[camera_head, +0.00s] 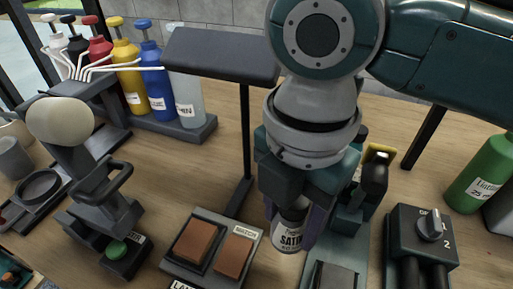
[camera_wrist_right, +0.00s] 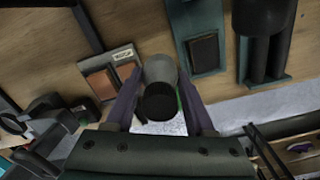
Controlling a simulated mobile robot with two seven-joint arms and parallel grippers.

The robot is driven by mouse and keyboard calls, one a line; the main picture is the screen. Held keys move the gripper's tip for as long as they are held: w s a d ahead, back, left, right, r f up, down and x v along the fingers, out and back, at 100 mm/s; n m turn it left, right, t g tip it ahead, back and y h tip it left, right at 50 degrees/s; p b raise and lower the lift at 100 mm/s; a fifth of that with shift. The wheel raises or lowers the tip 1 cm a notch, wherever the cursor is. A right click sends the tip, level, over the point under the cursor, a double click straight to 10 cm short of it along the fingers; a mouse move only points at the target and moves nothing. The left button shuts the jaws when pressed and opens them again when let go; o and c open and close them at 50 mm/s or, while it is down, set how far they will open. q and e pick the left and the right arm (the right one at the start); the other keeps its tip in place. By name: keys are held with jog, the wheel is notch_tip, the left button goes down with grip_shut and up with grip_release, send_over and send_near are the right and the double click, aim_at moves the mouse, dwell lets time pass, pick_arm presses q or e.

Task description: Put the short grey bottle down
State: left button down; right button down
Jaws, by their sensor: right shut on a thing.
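The short grey bottle (camera_head: 289,233), with a label reading "SATIN", hangs below my right gripper (camera_head: 291,215) in the head view. My right gripper is shut on it, and its purple-grey fingers lie along the bottle's sides. In the right wrist view the bottle (camera_wrist_right: 161,70) shows its grey body and dark cap between the two fingers (camera_wrist_right: 159,98). The bottle's upper part is hidden by the gripper in the head view. I cannot tell whether its base touches the table. My left gripper is not in view.
A tray with two brown blocks (camera_head: 233,254) lies just left of the bottle. A black dial box (camera_head: 424,240) and a green bottle (camera_head: 484,173) stand to the right. A dark T-shaped stand (camera_head: 223,54) rises behind. Several coloured pump bottles (camera_head: 157,86) line the back left.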

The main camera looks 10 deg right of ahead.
notch_tip(320, 180, down, 7)
jog(key=shift+f+b, duration=0.2)
jog(key=shift+b, duration=0.45)
jog(key=shift+f, duration=0.15)
jog(key=shift+c, duration=1.3)
grip_release()
